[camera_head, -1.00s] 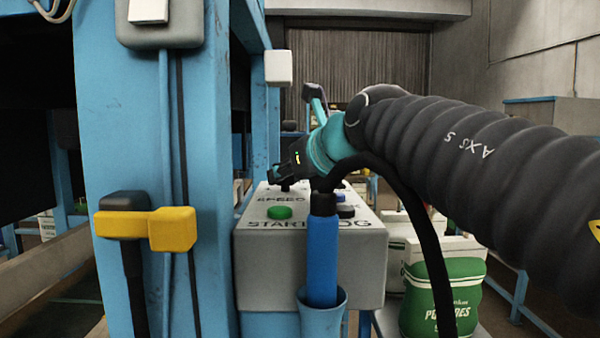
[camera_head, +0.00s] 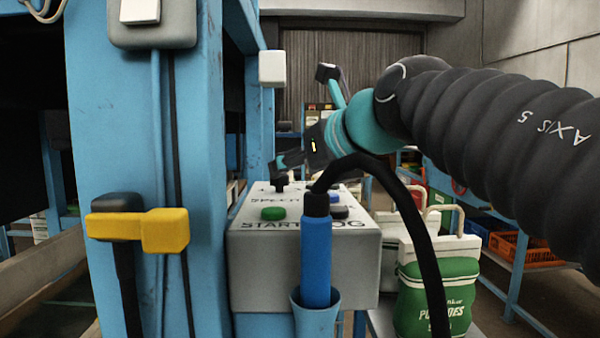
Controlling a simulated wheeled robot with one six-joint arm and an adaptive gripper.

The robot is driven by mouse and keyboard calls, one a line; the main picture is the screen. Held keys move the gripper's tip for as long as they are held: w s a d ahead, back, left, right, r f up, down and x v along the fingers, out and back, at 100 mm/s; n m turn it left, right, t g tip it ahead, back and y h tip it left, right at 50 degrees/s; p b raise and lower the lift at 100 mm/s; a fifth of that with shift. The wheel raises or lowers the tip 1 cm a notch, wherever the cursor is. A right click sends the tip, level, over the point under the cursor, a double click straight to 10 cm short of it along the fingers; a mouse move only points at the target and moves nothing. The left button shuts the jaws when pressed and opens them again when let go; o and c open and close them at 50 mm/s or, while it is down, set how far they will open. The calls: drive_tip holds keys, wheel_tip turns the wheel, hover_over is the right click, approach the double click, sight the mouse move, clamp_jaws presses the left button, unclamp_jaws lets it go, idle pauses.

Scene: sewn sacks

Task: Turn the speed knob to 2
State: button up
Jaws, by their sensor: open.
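The speed knob (camera_head: 280,184) is a small black knob at the back left of that top. My gripper (camera_head: 284,165) is dark, comes in from the right and is open just above the knob. Whether its fingers touch the knob, and where the knob points, I cannot tell. A green button (camera_head: 273,213) sits below the SPEED lettering, and a dark button (camera_head: 338,212) lies to its right.
A blue-handled tool (camera_head: 316,260) stands in a blue holder in front of the box, with a black cable arching from it. A blue post (camera_head: 200,120) with a yellow-and-black handle (camera_head: 150,230) rises at left. Green-and-white sacks (camera_head: 437,290) stand at right, near orange crates (camera_head: 525,248).

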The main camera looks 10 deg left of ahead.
drive_tip(key=v, duration=0.6)
drive_tip(key=shift+s+d, duration=0.15)
